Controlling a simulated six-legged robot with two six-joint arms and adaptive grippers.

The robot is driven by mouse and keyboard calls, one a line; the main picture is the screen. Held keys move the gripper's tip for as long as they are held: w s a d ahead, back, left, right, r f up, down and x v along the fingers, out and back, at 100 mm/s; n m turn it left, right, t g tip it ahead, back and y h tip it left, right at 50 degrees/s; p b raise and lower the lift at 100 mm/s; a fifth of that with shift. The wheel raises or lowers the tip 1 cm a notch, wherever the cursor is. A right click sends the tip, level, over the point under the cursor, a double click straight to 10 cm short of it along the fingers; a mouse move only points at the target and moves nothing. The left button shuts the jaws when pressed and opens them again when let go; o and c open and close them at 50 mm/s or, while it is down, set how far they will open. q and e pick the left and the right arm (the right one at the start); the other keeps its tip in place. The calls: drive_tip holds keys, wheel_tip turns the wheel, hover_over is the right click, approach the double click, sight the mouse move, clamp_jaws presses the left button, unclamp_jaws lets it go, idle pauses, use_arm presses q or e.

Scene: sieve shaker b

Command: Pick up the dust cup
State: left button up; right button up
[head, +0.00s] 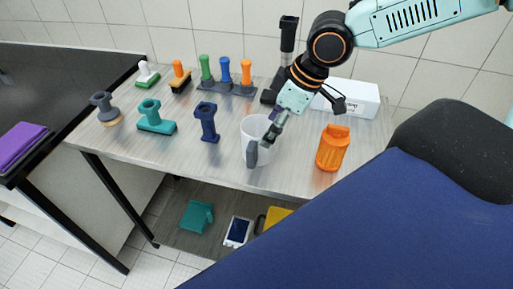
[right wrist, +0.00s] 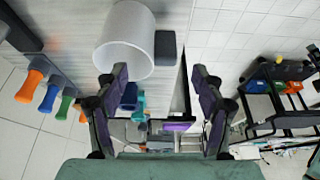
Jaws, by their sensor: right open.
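The dust cup (head: 254,128) is a white cup with a dark grey handle (head: 252,154), standing upright near the front edge of the bench. My right gripper (head: 272,130) is at the cup's right side, partly in front of its rim. In the right wrist view, the cup (right wrist: 125,42) is ahead of the left-hand finger, and its grey handle (right wrist: 165,46) lies ahead of the gap between the fingers. My right gripper (right wrist: 160,74) is open with nothing between its fingers. I cannot tell whether a finger touches the cup. My left gripper is out of view.
An orange bottle (head: 333,148) stands right of the cup, and a dark blue tool (head: 207,122) stands left. A white box (head: 350,98) and several brushes are at the back. A lower shelf (head: 180,238) holds other items.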

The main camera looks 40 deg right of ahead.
sight(257, 148)
drive_tip(key=b+x, duration=0.1)
drive_tip(key=x, duration=0.4)
drive_tip(key=shift+f, duration=0.1)
drive_tip(key=shift+x, duration=0.75)
drive_tip(key=x, duration=0.1)
drive_tip(key=b+x, duration=0.1)
drive_tip(key=x, duration=0.1)
drive_tip(key=shift+a, duration=0.3)
drive_tip(key=shift+w+a+f, duration=0.25)
drive_tip(key=shift+a+f, duration=0.05)
drive_tip(key=shift+f, duration=0.3)
drive_tip(key=shift+s, duration=0.1)
